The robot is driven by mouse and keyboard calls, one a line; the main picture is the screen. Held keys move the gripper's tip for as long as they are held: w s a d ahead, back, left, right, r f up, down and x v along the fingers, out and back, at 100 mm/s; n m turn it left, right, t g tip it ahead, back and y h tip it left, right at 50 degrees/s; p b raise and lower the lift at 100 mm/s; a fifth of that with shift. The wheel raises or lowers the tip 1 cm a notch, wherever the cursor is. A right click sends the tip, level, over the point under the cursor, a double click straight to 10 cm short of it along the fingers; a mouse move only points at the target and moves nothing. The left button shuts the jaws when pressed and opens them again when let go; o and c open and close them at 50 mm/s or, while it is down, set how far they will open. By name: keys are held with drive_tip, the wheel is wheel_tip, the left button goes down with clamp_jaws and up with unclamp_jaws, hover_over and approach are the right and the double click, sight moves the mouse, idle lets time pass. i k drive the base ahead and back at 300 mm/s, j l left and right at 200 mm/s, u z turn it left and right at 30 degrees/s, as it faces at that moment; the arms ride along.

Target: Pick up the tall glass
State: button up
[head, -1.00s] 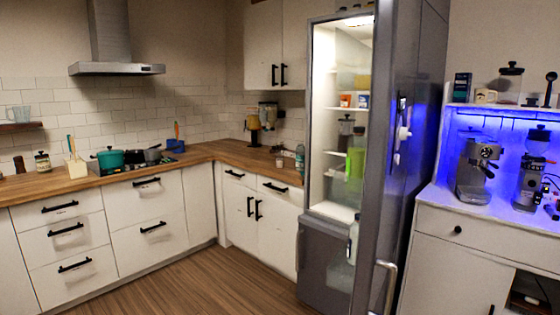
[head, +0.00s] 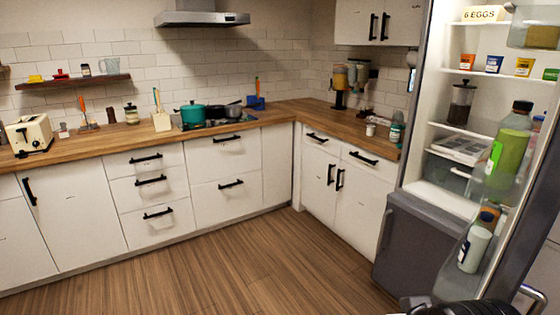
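I cannot make out a tall glass for certain. A pale, see-through vessel with a handle (head: 109,66) stands at the right end of the wooden wall shelf (head: 80,83) in the head view, far off on the left. It is too small to tell whether it is the tall glass. A dark part of my own arm shows at the bottom right edge. My gripper's fingers do not show.
The fridge (head: 425,240) stands open on the right, its stocked door (head: 525,200) swung towards me. A wooden counter (head: 75,147) runs along the wall with a toaster (head: 29,133) and a teal pot (head: 192,114). The wooden floor (head: 230,262) ahead is clear.

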sight(372, 119)
drive_tip(key=i+j, duration=0.2)
drive_tip(key=i, duration=0.3)
drive_tip(key=i+j, duration=0.2)
drive_tip(key=i, duration=0.3)
drive_tip(key=i+j, duration=0.2)
drive_tip(key=i, duration=0.3)
drive_tip(key=i+j, duration=0.2)
drive_tip(key=i, duration=0.3)
drive_tip(key=i+z, duration=0.95)
drive_tip(key=i+j+z, duration=0.9)
drive_tip(key=k+l, duration=0.05)
drive_tip(key=l, duration=0.05)
